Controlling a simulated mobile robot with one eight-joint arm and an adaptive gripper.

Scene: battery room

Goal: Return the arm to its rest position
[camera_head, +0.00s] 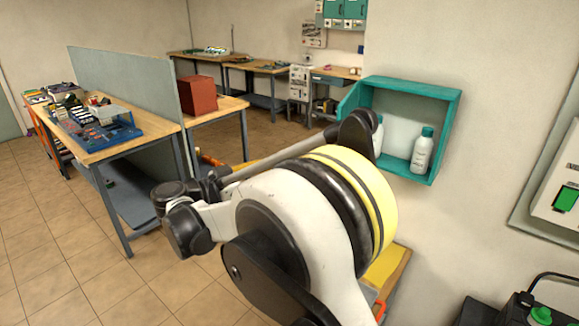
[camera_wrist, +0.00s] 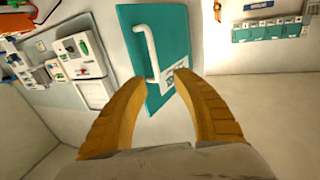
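My arm (camera_head: 300,220) is folded large across the middle of the head view, its white, black and yellow links in front of the wall cabinet. My gripper (camera_wrist: 161,82) shows in the wrist view as two yellow fingers with a clear gap between their tips. Nothing is held between them. Beyond the fingertips is a teal panel (camera_wrist: 175,35) with a white bar handle (camera_wrist: 148,50) and a partly covered label. I cannot tell how far the fingertips are from the handle. The fingers cannot be made out in the head view.
An open teal wall cabinet (camera_head: 462,110) holds white bottles (camera_head: 422,152) right of my arm. Workbenches (camera_head: 150,125) with a divider and a red box (camera_head: 197,94) stand at left. A wall panel (camera_head: 565,200) and a black battery-like unit (camera_head: 500,310) are at right. Tiled floor (camera_head: 60,240) is clear at lower left.

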